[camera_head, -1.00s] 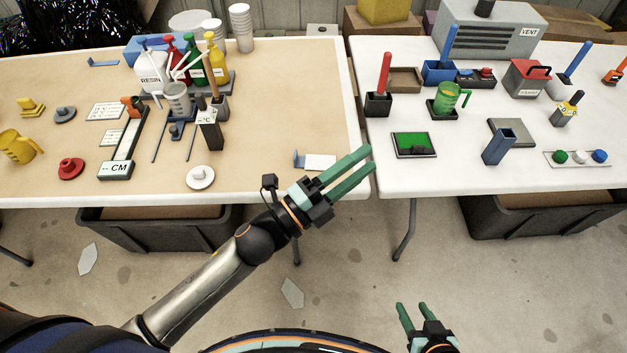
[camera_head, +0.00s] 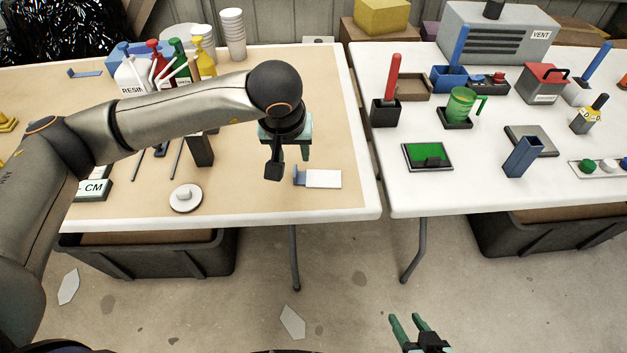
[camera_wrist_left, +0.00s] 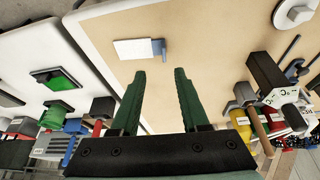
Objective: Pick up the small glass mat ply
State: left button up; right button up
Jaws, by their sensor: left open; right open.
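The small glass mat ply (camera_head: 323,179) looks like a flat white rectangle with a blue upright tab at its left end. It lies near the front right corner of the tan-topped table (camera_head: 330,110). In the left wrist view the ply (camera_wrist_left: 133,49) is seen beyond the fingertips, blue tab towards the right. My left gripper (camera_head: 304,152) is above the table just behind the ply, pointing down, partly hidden by its wrist. In the left wrist view the gripper (camera_wrist_left: 160,74) is open and empty. My right gripper (camera_head: 406,318) is open and empty over the floor, low in the picture.
A white round lidded piece (camera_head: 185,198) lies left of the ply. Bottles and a stack of cups (camera_head: 232,35) stand at the back. A gap parts this table from the white table (camera_head: 440,195), which bears a green-screened device (camera_head: 428,156). Tan surface around the ply is clear.

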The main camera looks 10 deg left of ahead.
pick_arm(q)
send_near(295, 170)
jog(key=x, duration=0.3)
jog(key=shift+s, duration=0.2)
jog(key=shift+x, duration=3)
jog(key=shift+w+r, duration=0.1)
jog(key=shift+w, duration=0.05)
grip_shut()
